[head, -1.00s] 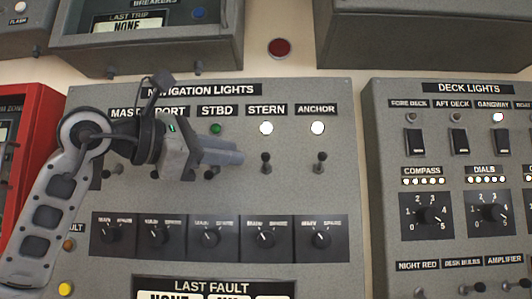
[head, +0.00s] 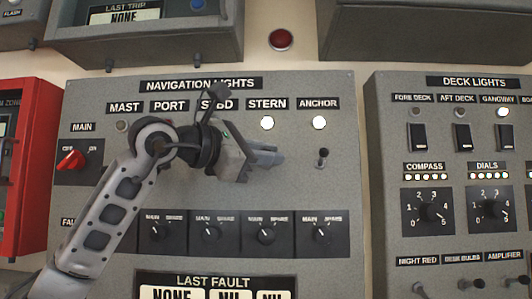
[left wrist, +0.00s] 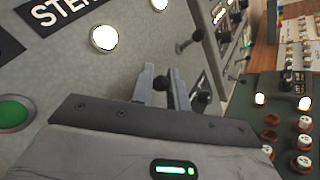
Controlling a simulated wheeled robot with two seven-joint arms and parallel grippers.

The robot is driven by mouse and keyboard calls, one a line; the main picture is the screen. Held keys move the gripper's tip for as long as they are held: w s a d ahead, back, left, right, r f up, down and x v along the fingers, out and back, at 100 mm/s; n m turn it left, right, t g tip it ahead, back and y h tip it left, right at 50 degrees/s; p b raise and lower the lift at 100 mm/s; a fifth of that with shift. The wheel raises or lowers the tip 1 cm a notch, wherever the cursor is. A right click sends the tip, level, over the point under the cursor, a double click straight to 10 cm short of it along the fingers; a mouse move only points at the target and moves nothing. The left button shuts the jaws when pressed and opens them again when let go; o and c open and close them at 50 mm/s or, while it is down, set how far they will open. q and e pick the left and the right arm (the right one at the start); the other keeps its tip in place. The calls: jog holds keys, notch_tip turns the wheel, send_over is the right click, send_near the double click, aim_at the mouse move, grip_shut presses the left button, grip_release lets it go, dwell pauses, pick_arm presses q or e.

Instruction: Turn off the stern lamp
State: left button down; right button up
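The stern lamp (head: 267,123) is lit white under its STERN label (head: 267,104); it also glows in the left wrist view (left wrist: 104,38). My left gripper (head: 268,157) is just below that lamp, in front of the panel, and hides the stern switch in the head view. In the left wrist view, the two fingers (left wrist: 162,92) stand a little apart. The black knob of the stern switch (left wrist: 160,84) shows between them; contact cannot be made out. My right gripper is in neither view.
The anchor switch (head: 322,158) is close on the right, under its lit anchor lamp (head: 319,122). A row of MAIN/SPARE knobs (head: 266,232) lies below. The red main knob (head: 71,160) is at the left. The deck lights panel (head: 378,260) stands at the right.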

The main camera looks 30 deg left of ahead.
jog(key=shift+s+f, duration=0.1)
pick_arm(q)
jog(key=shift+f, duration=0.15)
jog(key=shift+f+m+t+h+b, duration=0.3)
jog(key=shift+f+m+t+b, duration=0.15)
jog(key=shift+b, duration=0.6)
jog(key=m+h+b, duration=0.1)
jog(key=f+m+t+b, duration=0.1)
jog(key=m+b, duration=0.1)
jog(key=m+t+h+b, duration=0.1)
jog(key=m, duration=0.1)
jog(key=shift+f+h+b, duration=0.3)
jog(key=shift+f+b, duration=0.1)
jog(key=shift+f+m+h+b, duration=0.2)
jog(key=shift+m+h+b, duration=0.3)
jog(key=shift+m, duration=0.55)
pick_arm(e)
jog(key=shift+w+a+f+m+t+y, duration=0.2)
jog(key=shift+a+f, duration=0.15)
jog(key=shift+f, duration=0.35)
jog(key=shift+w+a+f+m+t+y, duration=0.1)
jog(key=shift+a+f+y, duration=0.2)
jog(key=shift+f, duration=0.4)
pick_arm(q)
jog(key=shift+t, duration=0.25)
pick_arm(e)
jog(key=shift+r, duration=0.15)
